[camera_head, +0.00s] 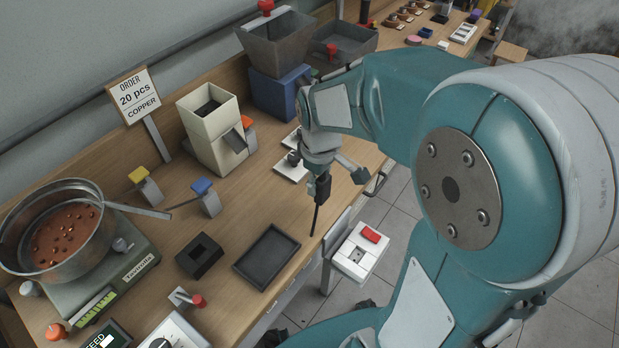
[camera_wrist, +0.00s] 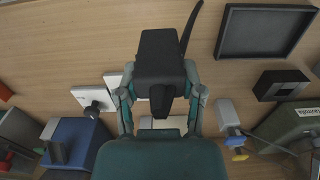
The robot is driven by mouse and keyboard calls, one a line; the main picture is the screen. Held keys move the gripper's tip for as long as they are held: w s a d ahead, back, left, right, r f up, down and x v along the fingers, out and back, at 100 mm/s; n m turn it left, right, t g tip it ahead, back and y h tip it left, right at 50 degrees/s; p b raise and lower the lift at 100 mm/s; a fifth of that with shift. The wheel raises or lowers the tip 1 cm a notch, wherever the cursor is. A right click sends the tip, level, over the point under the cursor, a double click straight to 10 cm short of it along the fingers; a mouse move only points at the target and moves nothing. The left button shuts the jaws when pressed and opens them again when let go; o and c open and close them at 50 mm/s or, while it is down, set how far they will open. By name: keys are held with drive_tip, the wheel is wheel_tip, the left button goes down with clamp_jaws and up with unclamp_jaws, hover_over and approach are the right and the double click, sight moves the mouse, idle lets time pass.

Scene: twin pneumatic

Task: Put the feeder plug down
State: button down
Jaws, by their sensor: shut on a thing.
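The feeder plug is a black block with a dark cable. In the head view the plug (camera_head: 322,189) hangs under my gripper (camera_head: 322,170), its cable pointing down over the bench's front part. In the wrist view the plug (camera_wrist: 160,58) sits between the two fingers of my gripper (camera_wrist: 160,92), which are shut on it. Its cable curves up to the right. The plug appears to be above the bench; its exact height cannot be told. White plates with dark fittings (camera_head: 289,171) lie behind the gripper, partly hidden by it.
An empty dark tray (camera_head: 240,266) and a black block with an opening (camera_head: 200,256) lie left of the plug. A scale (camera_head: 128,262) carries a pot (camera_head: 88,194) of copper pieces. A cream feeder box (camera_head: 207,137) and a blue-based hopper (camera_head: 272,95) stand behind. Bare wood surrounds the tray.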

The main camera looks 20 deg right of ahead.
drive_tip(key=w+f, duration=0.2)
drive_tip(key=f, duration=0.1)
drive_tip(key=shift+w+a+f, duration=0.15)
drive_tip(key=shift+w, duration=0.2)
drive_tip(key=shift+w+f, duration=0.1)
drive_tip(key=shift+f, duration=1.5)
drive_tip(key=shift+f, duration=0.1)
drive_tip(key=shift+c, duration=1.1)
unclamp_jaws()
